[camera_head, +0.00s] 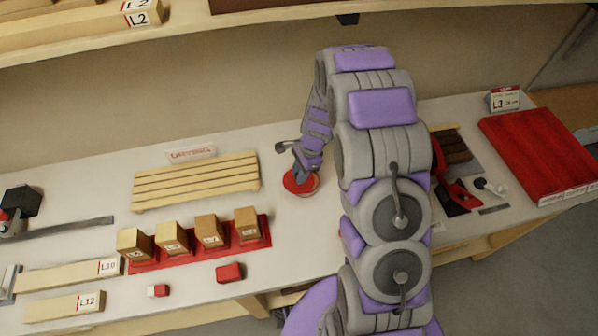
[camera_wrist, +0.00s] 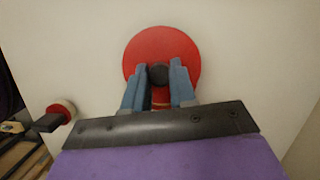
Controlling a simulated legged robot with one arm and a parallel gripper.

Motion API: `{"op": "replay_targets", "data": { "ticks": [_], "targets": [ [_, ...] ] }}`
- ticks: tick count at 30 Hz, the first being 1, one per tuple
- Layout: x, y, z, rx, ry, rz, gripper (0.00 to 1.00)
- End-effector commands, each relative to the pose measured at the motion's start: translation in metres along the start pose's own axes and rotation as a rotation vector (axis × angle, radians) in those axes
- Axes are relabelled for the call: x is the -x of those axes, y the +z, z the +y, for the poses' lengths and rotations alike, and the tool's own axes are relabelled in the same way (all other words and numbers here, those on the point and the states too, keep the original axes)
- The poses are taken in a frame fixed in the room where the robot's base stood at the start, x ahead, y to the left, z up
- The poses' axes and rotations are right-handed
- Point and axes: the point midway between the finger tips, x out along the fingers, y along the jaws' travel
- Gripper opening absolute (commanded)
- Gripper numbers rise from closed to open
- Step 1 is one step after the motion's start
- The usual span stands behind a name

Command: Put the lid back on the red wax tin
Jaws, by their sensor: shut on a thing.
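A round red lid (camera_wrist: 162,45) with a dark knob (camera_wrist: 158,74) fills the middle of the wrist view. The two blue-grey fingers of my gripper (camera_wrist: 157,80) stand on either side of the knob and are shut on it. In the head view my gripper (camera_head: 301,172) points down at the red disc (camera_head: 293,184) on the white bench, right of the slatted wooden rack. The disc hides what lies under it, so I cannot tell whether the lid rests on the red wax tin. No separate open tin is clearly visible.
A slatted wooden rack (camera_head: 195,180) and a red tray (camera_head: 190,253) bearing several labelled boxes lie to the left. A dark object (camera_head: 286,146) lies just behind my gripper. A red board (camera_head: 540,150) lies at the far right. My arm covers part of the bench.

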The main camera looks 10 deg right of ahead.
Motion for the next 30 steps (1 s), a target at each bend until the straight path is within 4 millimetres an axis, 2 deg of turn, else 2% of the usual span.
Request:
{"op": "replay_targets", "data": {
  "ticks": [30],
  "targets": [
    [0.001,-0.012,0.002,-0.001,0.000,0.001,0.00]
  ]
}}
